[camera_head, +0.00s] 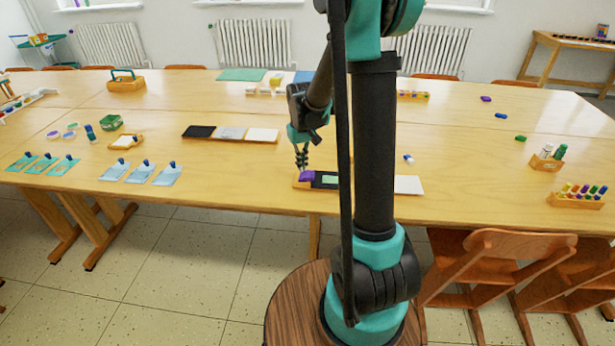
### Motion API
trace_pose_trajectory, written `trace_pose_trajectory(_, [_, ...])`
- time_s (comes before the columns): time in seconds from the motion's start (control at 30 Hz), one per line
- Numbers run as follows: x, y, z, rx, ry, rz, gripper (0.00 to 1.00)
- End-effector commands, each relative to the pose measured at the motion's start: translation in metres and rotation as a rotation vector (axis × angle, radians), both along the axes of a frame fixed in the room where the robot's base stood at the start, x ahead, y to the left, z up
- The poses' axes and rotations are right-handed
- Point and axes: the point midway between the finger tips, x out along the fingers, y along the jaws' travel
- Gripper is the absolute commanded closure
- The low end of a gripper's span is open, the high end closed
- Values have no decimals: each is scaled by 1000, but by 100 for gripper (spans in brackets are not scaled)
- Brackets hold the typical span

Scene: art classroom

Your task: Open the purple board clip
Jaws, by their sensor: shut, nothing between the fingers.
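The purple board clip (307,176) sits at the left end of a long board (409,185) near the front edge of the table. The board carries a dark panel with a light green patch, and a white panel at its right end. My arm hides the middle of the board. My gripper (302,166) points down just above the purple clip. Its fingers are shut with nothing between them. At this size I cannot tell whether it touches the clip, or how far the clip stands open.
A tray (232,138) with black, grey and white cards lies to the left. Teal sheets (45,164) and pale blue sheets (141,173) with clips lie further left. A small blue and white item (408,159) lies right of my arm. Wooden chairs (510,255) stand at the front right.

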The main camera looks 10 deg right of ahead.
Motion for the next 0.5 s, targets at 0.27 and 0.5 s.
trace_pose_trajectory(0.27, [0, 0, 21, 0, 0, 0, 100])
trace_pose_trajectory(0.5, [0, 0, 38, 0, 0, 0, 100])
